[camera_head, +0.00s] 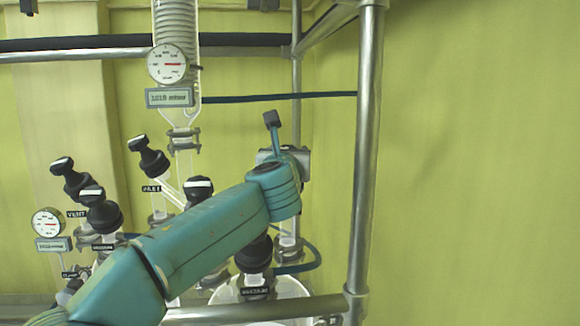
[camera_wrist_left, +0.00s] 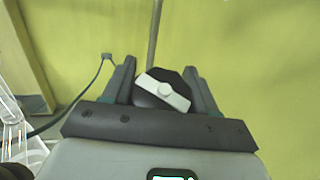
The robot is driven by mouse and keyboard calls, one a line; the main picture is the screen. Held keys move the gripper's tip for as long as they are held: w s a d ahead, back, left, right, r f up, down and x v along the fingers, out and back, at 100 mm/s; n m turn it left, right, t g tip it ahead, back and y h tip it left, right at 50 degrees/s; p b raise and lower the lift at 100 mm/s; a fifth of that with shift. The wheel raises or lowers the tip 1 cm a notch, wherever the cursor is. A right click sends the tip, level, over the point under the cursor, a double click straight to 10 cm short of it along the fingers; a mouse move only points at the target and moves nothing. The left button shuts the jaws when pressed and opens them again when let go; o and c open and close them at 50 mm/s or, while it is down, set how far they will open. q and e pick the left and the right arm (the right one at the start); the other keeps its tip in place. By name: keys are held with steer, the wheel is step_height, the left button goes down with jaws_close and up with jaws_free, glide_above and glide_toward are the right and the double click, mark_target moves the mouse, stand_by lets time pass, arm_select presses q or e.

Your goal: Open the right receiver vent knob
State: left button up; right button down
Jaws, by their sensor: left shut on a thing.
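In the left wrist view, my left gripper (camera_wrist_left: 161,85) has its two fingers on either side of a black knob (camera_wrist_left: 142,98) with a white bar across its top. It is shut on this knob. The white bar lies slanted, lower at the right. In the head view, my left arm reaches up from the lower left and hides the knob and the fingertips. A round glass vessel (camera_head: 290,291) shows partly below the arm. My right gripper is not in view.
Several other black knobs stand to the left, one (camera_head: 71,178) above a VENT label. A black knob (camera_head: 254,254) with its own label is below my wrist. A metal post (camera_head: 367,150) rises at the right. A gauge (camera_head: 167,64) hangs on the glass column. The far right wall is clear.

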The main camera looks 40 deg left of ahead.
arm_select(q)
steer(key=shift+s+a+n+g+y, duration=0.15)
steer(key=shift+n+g+y, duration=1.2)
steer(key=shift+n, duration=0.45)
steer(key=o, duration=1)
steer(key=shift+c, duration=0.2)
steer(key=shift+s, duration=0.15)
steer(key=b+v, duration=0.4)
steer(key=v, duration=1.2)
steer(key=shift+d, duration=0.25)
